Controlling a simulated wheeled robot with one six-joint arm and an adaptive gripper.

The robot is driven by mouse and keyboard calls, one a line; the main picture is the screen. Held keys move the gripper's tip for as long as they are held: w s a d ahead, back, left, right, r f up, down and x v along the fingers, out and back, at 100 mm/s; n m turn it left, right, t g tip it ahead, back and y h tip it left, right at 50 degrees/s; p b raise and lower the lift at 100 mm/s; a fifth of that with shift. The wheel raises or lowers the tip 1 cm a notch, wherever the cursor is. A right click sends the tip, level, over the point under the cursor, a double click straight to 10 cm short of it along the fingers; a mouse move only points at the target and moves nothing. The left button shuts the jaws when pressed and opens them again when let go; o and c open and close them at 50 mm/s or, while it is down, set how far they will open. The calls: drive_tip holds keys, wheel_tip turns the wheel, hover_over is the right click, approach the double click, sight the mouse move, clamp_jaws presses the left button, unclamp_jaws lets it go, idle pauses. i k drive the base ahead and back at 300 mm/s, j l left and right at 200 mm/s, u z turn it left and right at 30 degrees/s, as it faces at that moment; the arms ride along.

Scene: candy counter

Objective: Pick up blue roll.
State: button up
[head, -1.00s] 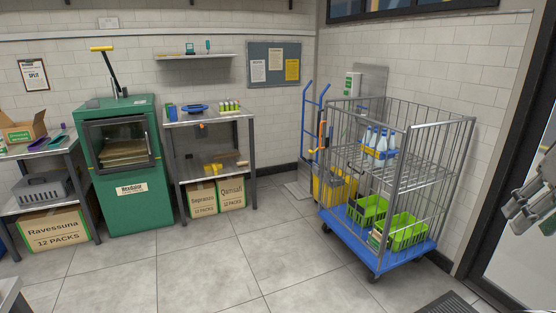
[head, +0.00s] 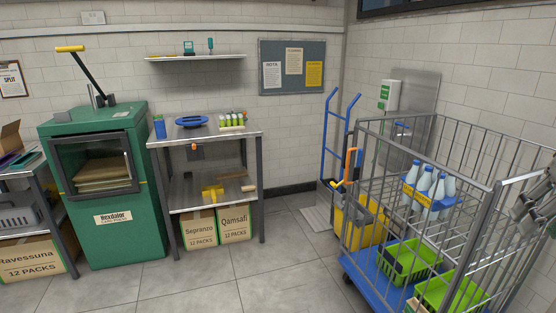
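A small upright blue object (head: 159,127) stands at the left end of the steel table's top (head: 221,137); it may be the blue roll, but it is too small to be sure. A flat blue ring-like item (head: 192,121) lies to its right, apart from it. My gripper (head: 530,207) shows in part at the right edge of the head view, in front of the cage trolley and far from the table. Its fingertips are not clear enough to tell open from shut. I see nothing held in it.
A green machine (head: 104,232) stands left of the table. Several small bottles (head: 232,120) stand on the table's right side. The cage trolley (head: 372,271) with bottles and green baskets fills the right. The tiled floor (head: 215,287) before the table is clear.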

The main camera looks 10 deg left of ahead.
sight(159, 124)
drive_tip(key=i+j+u, duration=0.2)
drive_tip(key=i+j, duration=1.75)
drive_tip(key=j, duration=0.3)
drive_tip(key=i+j, duration=0.1)
drive_tip(key=j, duration=0.3)
drive_tip(key=i+j, duration=0.1)
drive_tip(key=j, duration=0.25)
drive_tip(key=i+j, duration=0.15)
drive_tip(key=j, duration=0.25)
drive_tip(key=i+j, duration=0.1)
drive_tip(key=j, duration=0.3)
drive_tip(key=i+j, duration=0.1)
drive_tip(key=j, duration=0.3)
drive_tip(key=i+j, duration=0.1)
drive_tip(key=j, duration=0.3)
drive_tip(key=u, duration=0.05)
